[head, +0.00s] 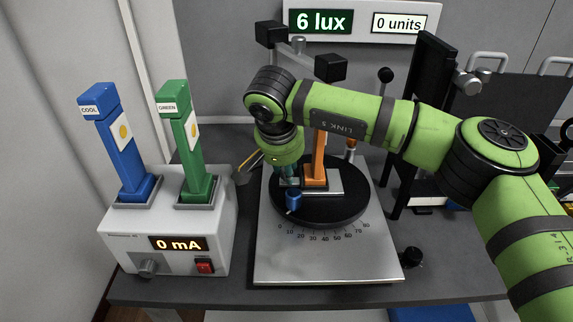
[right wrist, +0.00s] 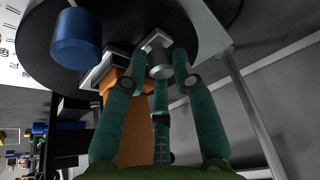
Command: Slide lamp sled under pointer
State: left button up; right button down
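An orange lamp post (head: 315,160) stands on a grey metal plate, which looks like the sled (head: 334,184), on a black round turntable (head: 330,212). A blue knob (head: 293,199) with a small pale tip, possibly the pointer, sits at the turntable's front left, above a degree scale. My right gripper (head: 289,176) points down beside the post's left side. In the right wrist view its teal fingers (right wrist: 159,76) surround a small metal handle (right wrist: 155,46) next to the orange post (right wrist: 128,125); contact is unclear. My left gripper is not in view.
A white power box (head: 155,222) reading 0 mA holds a blue COOL lamp (head: 120,150) and a green GREEN lamp (head: 188,145) at left. The display (head: 362,21) reads 6 lux and 0 units. A black knob (head: 412,257) stands right of the pale base plate (head: 325,262).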

jog(key=shift+w+r, duration=0.25)
jog(key=shift+r, duration=0.05)
jog(key=c, duration=1.2)
grip_release()
jog(key=shift+o, duration=0.7)
jog(key=shift+w+a+f, duration=0.15)
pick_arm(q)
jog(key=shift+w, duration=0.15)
pick_arm(e)
jog(key=v, duration=1.2)
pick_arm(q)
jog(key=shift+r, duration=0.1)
